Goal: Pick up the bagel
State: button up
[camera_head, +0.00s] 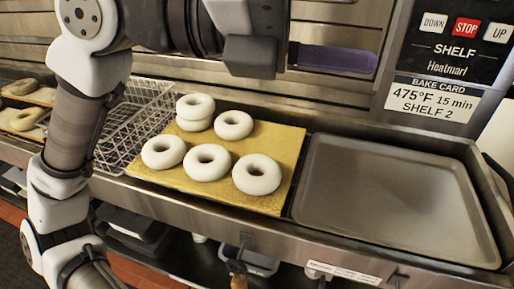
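Several pale, ring-shaped bagels lie on a yellow-brown board (282,190) in the middle of the view. One bagel (257,187) is at the front right, one (207,174) at the front middle, and one (162,163) at the front left. Another bagel (234,134) lies at the back right. At the back left, a bagel (195,97) rests on top of another bagel (194,125). My arm crosses the top of the view, above and behind the board. Its fingertips do not show, and no bagel is seen held.
An empty metal tray (390,190) lies to the right of the board. A wire basket (135,120) stands to its left. More bagels (25,119) lie on boards at the far left. A control panel (450,50) and bake card are at the upper right.

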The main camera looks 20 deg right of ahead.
jog(key=w+d+f+n+t+y, duration=0.4)
jog(key=w+d+f+y, duration=0.1)
jog(key=w+d+f, duration=0.15)
jog(key=n+t+y+p, duration=0.35)
jog(key=n+y, duration=0.45)
jog(key=y, duration=0.3)
send_over(257, 167)
jog(key=s, duration=0.2)
jog(key=f, duration=1.9)
jog(key=shift+s+a+f, duration=0.1)
jog(key=shift+a+f, duration=0.1)
jog(key=shift+w+f+p, duration=0.2)
jog(key=shift+f+p, duration=0.25)
jog(key=shift+f, duration=1.1)
jog(key=shift+w+f+p, duration=0.15)
jog(key=shift+f+p, duration=0.3)
jog(key=shift+f, duration=1.1)
jog(key=shift+c, duration=0.3)
jog(key=c, duration=0.6)
notch_tip(257, 167, up, 10)
jog(key=shift+r+b, duration=0.1)
jog(key=shift+b, duration=0.85)
